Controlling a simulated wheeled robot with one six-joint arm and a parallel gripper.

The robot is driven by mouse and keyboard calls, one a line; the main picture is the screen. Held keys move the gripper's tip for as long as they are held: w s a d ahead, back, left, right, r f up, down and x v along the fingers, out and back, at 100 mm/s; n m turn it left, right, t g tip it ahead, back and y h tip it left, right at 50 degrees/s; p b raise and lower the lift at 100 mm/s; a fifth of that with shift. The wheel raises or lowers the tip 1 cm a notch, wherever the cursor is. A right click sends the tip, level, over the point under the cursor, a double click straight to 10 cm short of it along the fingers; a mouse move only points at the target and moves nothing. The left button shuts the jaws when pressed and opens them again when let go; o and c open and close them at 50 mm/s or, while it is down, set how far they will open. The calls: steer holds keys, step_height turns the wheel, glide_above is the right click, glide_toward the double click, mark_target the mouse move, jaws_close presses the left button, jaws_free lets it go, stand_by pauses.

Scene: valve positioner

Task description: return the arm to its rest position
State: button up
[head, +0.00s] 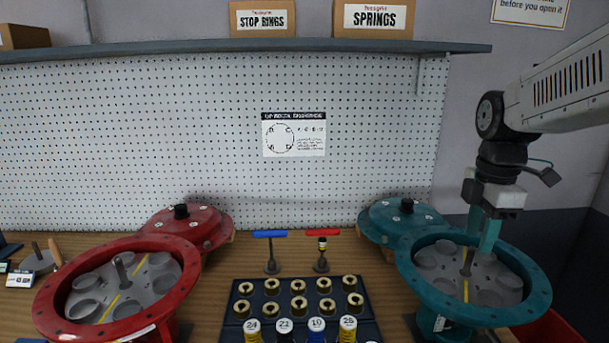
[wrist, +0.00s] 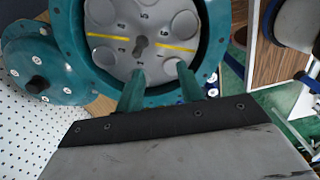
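My gripper (head: 479,240) hangs pointing down over the teal valve housing (head: 538,291) at the right in the head view. In the wrist view its two teal fingers (wrist: 159,82) stand apart with nothing between them. The housing (wrist: 216,20) lies beyond the fingertips there, its grey plate (wrist: 113,18) showing round pockets, yellow lines and a central slotted hole. I cannot tell how far the fingertips are above the plate.
A red housing (head: 48,290) stands at left, its red lid (head: 205,228) behind. The teal lid (head: 382,222) lies behind the teal housing. Between are a dark tray (head: 233,330) of brass-topped parts, a blue-handled tool (head: 270,234) and a red-handled tool (head: 322,233). A shelf (head: 200,46) crosses above.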

steer(key=s+a+f+m, duration=0.1)
steer(key=s+a+m, duration=0.3)
steer(key=s+m, duration=0.4)
steer(key=s+a+f+m+t, duration=0.1)
steer(key=s+a+m, duration=0.3)
steer(key=s+m, duration=0.4)
steer(key=s, duration=0.3)
steer(key=shift+s+f+m, duration=0.2)
steer(key=shift+s+m, duration=0.1)
steer(key=shift+s, duration=0.05)
